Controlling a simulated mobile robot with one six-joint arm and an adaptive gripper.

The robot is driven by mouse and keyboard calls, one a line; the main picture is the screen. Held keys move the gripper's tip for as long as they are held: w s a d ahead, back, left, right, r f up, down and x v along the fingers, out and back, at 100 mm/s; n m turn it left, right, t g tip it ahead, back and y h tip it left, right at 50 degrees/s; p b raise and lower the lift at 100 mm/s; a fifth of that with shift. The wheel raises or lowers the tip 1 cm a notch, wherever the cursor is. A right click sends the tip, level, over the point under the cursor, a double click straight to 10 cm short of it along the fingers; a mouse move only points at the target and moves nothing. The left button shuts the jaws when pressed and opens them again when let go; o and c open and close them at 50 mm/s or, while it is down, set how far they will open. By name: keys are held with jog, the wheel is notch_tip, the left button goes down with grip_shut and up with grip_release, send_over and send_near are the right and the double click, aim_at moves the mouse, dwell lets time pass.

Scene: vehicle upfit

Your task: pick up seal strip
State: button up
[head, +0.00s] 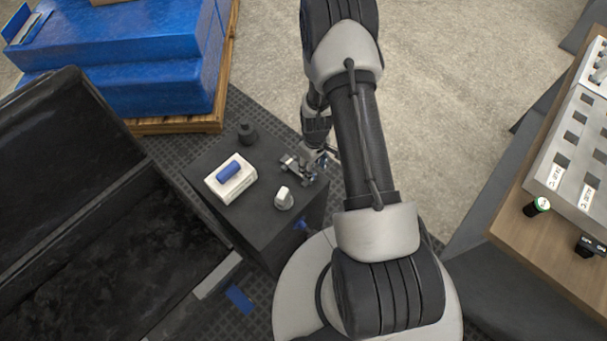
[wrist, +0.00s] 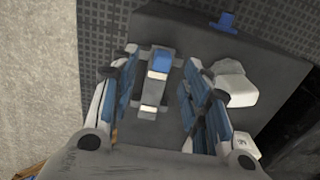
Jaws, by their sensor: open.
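A small grey piece with a blue block and pale patches (wrist: 152,88) lies on the dark box top, between my fingers in the wrist view. It may be the seal strip, but I cannot tell for sure. My gripper (wrist: 160,100) is open, with one finger on each side of this piece and a visible gap to each. In the head view my gripper (head: 310,164) is over the right side of the box, partly hidden by my arm, and the piece is hard to tell from the fingers there.
The dark box (head: 243,222) also bears a white block (head: 217,190) with a blue roll (head: 229,171), a black cylinder (head: 247,133) and a white knob-like part (head: 284,199). An open black case (head: 150,165) is at left, a wooden bench (head: 513,215) at right.

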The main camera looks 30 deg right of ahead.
jog(key=shift+s+a+f+b, duration=0.15)
jog(key=shift+f+b, duration=0.5)
jog(key=shift+f, duration=0.95)
jog(key=shift+s+f+b, duration=0.1)
jog(key=shift+f+b, duration=0.5)
jog(key=shift+f, duration=0.95)
jog(key=c, duration=0.9)
jog(key=shift+r, duration=0.2)
